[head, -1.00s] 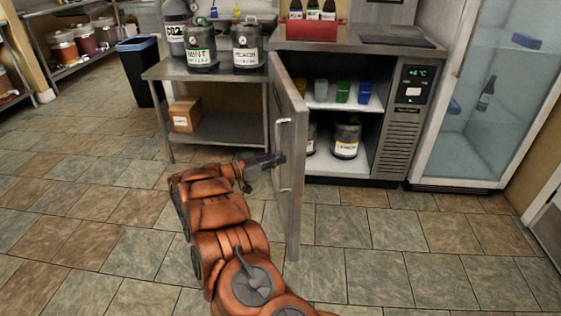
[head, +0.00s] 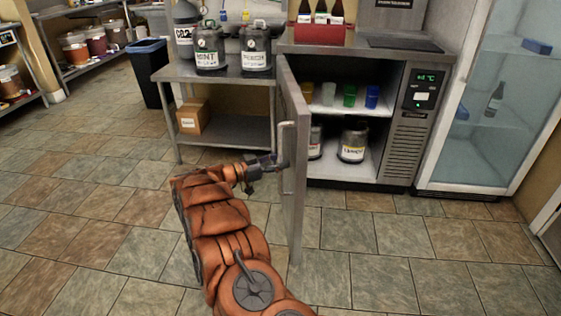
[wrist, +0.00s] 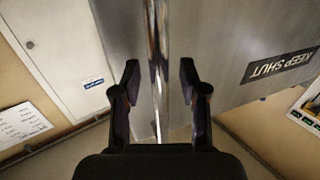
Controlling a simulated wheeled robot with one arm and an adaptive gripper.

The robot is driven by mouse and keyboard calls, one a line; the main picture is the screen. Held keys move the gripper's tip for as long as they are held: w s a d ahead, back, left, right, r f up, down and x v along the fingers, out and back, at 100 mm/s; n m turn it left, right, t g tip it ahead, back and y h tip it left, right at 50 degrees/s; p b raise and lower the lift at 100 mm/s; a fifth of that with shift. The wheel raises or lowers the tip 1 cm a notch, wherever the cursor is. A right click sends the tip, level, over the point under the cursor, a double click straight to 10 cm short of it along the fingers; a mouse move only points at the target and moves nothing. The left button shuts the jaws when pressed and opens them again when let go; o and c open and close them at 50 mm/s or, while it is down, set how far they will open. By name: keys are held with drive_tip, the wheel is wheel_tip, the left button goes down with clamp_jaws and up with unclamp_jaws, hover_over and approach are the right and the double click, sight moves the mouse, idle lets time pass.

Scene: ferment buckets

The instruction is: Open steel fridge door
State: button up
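The steel fridge door (head: 296,215) stands wide open, swung out toward me from its left side. Its vertical bar handle (head: 283,140) is on the door's left-facing side in the head view. My gripper (head: 280,162) is at the handle's middle height. In the wrist view my gripper (wrist: 159,85) is open, with one finger on each side of the handle bar (wrist: 156,60). Gaps show between both fingers and the bar. A "KEEP SHUT" label (wrist: 280,65) is on the door's steel face. The fridge interior (head: 345,110) is exposed.
The fridge holds coloured cups (head: 349,96) above and labelled jars (head: 352,142) below. A steel table (head: 205,75) with two kegs stands left of it. A glass-door fridge (head: 485,110) is at right. The tiled floor before the open door is clear.

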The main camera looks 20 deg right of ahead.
drive_tip(key=shift+a, duration=0.1)
drive_tip(key=a, duration=1.1)
drive_tip(key=shift+s+a, duration=0.35)
drive_tip(key=shift+a, duration=0.05)
